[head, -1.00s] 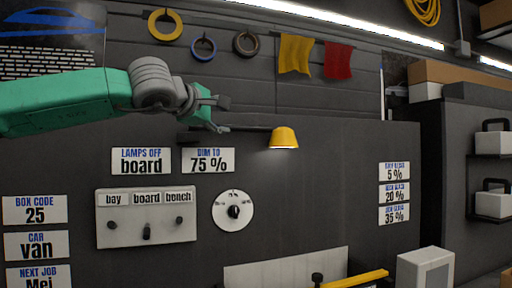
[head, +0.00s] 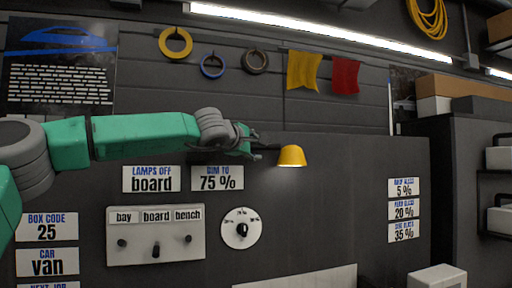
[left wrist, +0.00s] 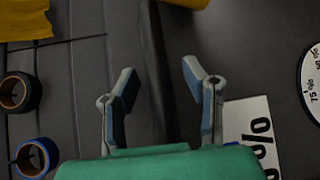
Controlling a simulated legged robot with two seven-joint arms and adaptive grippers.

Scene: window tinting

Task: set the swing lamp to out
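The swing lamp has a yellow shade (head: 291,156) on a thin dark arm that runs left from it along the dark wall board; the shade is lit below. My left gripper (head: 256,149) is at the lamp arm, just left of the shade, and hides much of the arm. In the left wrist view its two fingers (left wrist: 161,84) are apart, with a dark bar between them in the picture; I cannot tell whether they touch it. Part of the yellow shade (left wrist: 188,3) shows at the top there. My right gripper is not in view.
Below the lamp are a switch plate (head: 155,253) with several switches, a round dial (head: 241,243) and the signs "LAMPS OFF board" (head: 151,179) and "DIM TO 75 %" (head: 217,178). Tape rolls (head: 212,64) and flags (head: 345,76) hang above. The board right of the shade is clear up to small signs.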

